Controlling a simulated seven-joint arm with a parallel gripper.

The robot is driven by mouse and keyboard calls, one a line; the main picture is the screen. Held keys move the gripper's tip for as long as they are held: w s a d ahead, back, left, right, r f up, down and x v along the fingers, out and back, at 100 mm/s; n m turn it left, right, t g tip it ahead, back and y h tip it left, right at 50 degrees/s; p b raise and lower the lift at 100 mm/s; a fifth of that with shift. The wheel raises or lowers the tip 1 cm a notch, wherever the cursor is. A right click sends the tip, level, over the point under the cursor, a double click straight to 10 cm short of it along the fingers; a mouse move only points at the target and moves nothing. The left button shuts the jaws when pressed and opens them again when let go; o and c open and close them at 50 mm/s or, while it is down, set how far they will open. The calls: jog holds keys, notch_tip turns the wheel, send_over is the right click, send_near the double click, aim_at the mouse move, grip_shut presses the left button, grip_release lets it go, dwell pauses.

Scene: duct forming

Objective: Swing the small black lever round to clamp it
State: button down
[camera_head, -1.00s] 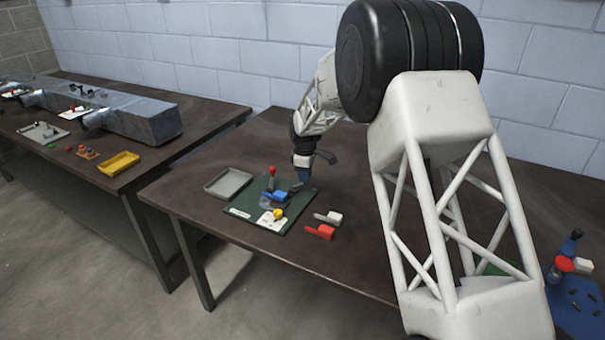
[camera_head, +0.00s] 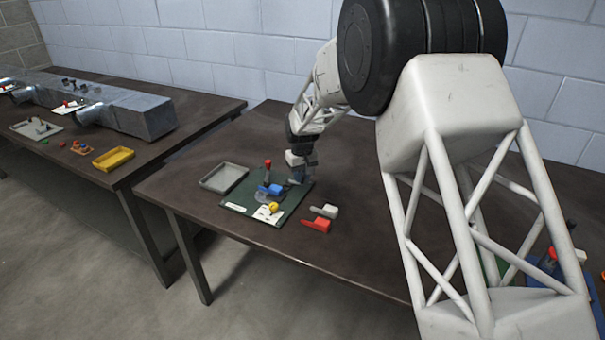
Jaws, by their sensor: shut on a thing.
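A dark green board (camera_head: 237,206) lies on the near table. It carries an upright red-topped handle (camera_head: 268,170), a blue part (camera_head: 271,189), a yellow knob (camera_head: 273,207) and a white card (camera_head: 262,216). My gripper (camera_head: 298,181) points down at the board's back right corner, right of the blue part. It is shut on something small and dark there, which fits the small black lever. The fingers cover most of it, so its exact angle and contact cannot be made out.
A grey tray (camera_head: 206,187) lies left of the board. A red piece (camera_head: 316,226) and a grey-white piece (camera_head: 326,211) lie to its right. A blue fixture (camera_head: 548,262) stands partly behind my arm. A yellow tray (camera_head: 113,167) lies on the left table.

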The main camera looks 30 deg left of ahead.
jog(key=shift+s+m, duration=0.3)
jog(key=shift+m, duration=0.3)
jog(key=c, duration=1)
grip_release()
jog(key=shift+o, duration=0.2)
jog(key=shift+r, duration=0.1)
jog(key=shift+r, duration=3.85)
